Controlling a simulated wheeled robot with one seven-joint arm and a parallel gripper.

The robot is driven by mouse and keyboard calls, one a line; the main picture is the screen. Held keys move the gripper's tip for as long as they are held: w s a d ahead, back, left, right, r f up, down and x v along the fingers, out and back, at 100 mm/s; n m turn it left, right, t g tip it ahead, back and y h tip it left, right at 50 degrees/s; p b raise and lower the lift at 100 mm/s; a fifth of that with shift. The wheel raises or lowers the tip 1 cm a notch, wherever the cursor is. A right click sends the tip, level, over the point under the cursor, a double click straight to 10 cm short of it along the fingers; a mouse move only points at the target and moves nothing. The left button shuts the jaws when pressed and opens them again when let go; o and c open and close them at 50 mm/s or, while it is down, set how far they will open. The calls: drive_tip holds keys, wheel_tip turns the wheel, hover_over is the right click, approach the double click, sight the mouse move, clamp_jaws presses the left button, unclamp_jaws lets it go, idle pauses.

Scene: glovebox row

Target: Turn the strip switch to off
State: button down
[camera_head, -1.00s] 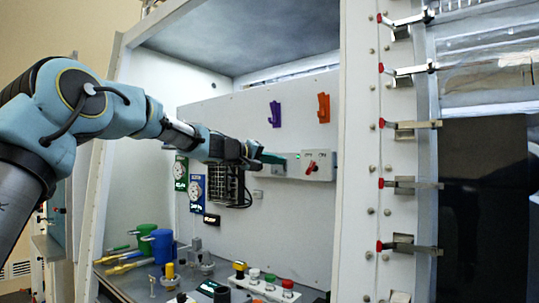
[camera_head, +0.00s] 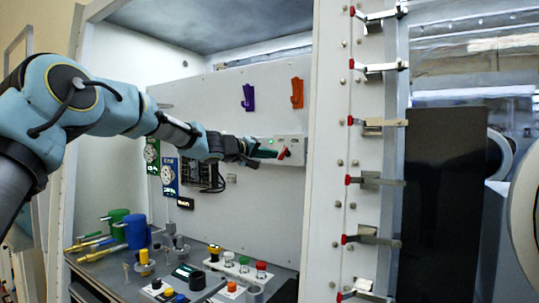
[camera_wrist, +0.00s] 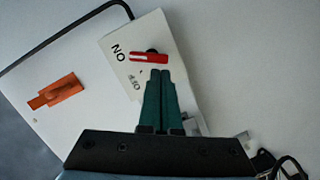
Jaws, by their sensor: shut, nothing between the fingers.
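The strip switch is a red lever (camera_head: 283,153) on a white box (camera_head: 296,148) fixed to the back panel. A small green light (camera_head: 271,141) glows on the box. In the wrist view the red lever (camera_wrist: 148,57) lies across the box face (camera_wrist: 174,45), one end beside a label that reads like ON upside down. A second, smaller label (camera_wrist: 132,83) sits nearer my fingers and looks like OFF. My gripper (camera_head: 274,154) is shut and empty, its green fingers pointing at the lever. In the wrist view my fingertips (camera_wrist: 160,72) are close beside the lever; I cannot tell whether they touch.
A purple hook (camera_head: 248,97) and an orange hook (camera_head: 297,93) are on the panel above. A black rack (camera_head: 203,175) is on the panel below my wrist. A white frame post (camera_head: 328,150) with clamps stands right.

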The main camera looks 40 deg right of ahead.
drive_tip(key=shift+f, duration=0.1)
drive_tip(key=shift+s+f+n+b, duration=0.2)
drive_tip(key=shift+n+b, duration=0.2)
drive_tip(key=shift+b, duration=0.5)
drive_tip(key=shift+f+b, duration=0.2)
drive_tip(key=shift+b, duration=0.3)
drive_tip(key=n+b, duration=0.1)
drive_tip(key=b, duration=0.1)
drive_tip(key=n+h+b, duration=0.1)
drive_tip(key=n+b, duration=0.1)
drive_tip(key=b, duration=0.1)
drive_tip(key=n+b, duration=0.1)
drive_tip(key=b, duration=0.1)
drive_tip(key=shift+s+d+f+g, duration=0.15)
drive_tip(key=shift+s+f+g, duration=0.15)
drive_tip(key=shift+s+f, duration=0.1)
drive_tip(key=shift+r+n, duration=0.15)
drive_tip(key=shift+n, duration=0.25)
drive_tip(key=shift+b, duration=0.3)
